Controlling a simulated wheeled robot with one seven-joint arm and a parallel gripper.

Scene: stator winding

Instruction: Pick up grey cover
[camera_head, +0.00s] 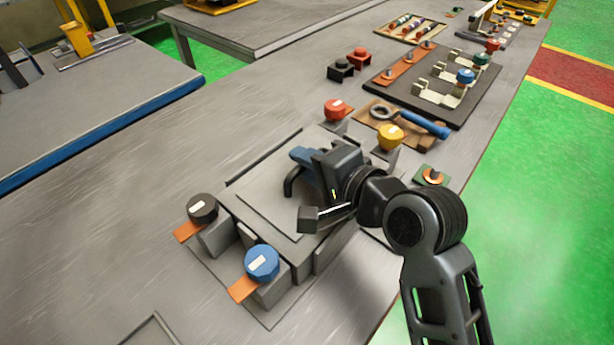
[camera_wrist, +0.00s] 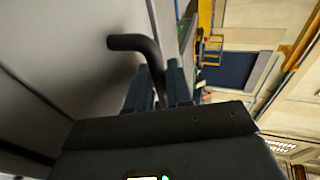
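The grey cover (camera_head: 262,190) is a broad, flat-topped grey piece with a stepped top and a dark bent handle (camera_head: 291,184). It is at the middle of the head view, among the terminal blocks; I cannot tell whether it rests on them or is slightly raised. My gripper (camera_head: 300,158) is at the handle, with its blue fingers low over the cover. In the wrist view the dark handle (camera_wrist: 135,43) runs down between the two fingers (camera_wrist: 161,88), which appear closed on it. The grey cover's surface (camera_wrist: 60,60) fills the left. The handle's lower part is hidden by the fingers.
Around the cover stand black (camera_head: 202,208), blue (camera_head: 262,262), red (camera_head: 335,109) and yellow (camera_head: 390,136) round caps. A blue-handled tool (camera_head: 425,125) and a dark board with parts (camera_head: 440,85) lie farther back. The table's left side is clear.

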